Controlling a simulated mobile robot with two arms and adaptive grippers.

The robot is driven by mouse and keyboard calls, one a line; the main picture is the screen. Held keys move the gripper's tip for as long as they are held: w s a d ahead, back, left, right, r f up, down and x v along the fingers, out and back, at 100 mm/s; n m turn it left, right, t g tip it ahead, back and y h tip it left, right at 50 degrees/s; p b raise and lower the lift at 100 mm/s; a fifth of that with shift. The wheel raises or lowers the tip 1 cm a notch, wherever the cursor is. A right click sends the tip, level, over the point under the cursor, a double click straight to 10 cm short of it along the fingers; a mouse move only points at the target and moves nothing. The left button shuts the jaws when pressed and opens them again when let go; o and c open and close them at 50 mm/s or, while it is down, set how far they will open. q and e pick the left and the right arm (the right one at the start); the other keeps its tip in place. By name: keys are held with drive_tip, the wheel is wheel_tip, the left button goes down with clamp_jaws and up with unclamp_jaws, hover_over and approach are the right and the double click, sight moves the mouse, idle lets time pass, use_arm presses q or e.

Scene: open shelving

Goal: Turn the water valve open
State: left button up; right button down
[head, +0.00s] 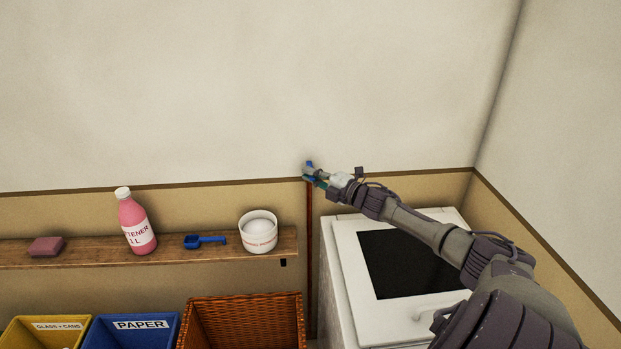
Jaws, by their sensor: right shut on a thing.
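The water valve (309,165) shows as a small blue part on the wall, at the top of a thin dark red pipe (309,255). My right gripper (318,177) reaches in from the lower right and is at the valve, shut on it. The fingers cover much of the valve, so the angle of its handle is hard to tell. My left gripper is not in view.
A wooden shelf (100,252) on the left holds a pink bottle (134,215), a blue scoop (205,241), a white tub (258,236) and a reddish block (46,246). Below stand a wicker basket (245,303), a blue bin (130,322) and a yellow bin (45,324). A white appliance (345,255) stands under my right arm.

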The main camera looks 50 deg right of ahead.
drive_tip(key=c, duration=1.3)
unclamp_jaws()
drive_tip(key=shift+s+d, duration=0.2)
drive_tip(key=shift+s, duration=1.8)
drive_tip(key=shift+s+d, duration=0.2)
drive_tip(key=shift+s, duration=1.75)
drive_tip(key=shift+s+d, duration=0.2)
drive_tip(key=shift+s, duration=1.8)
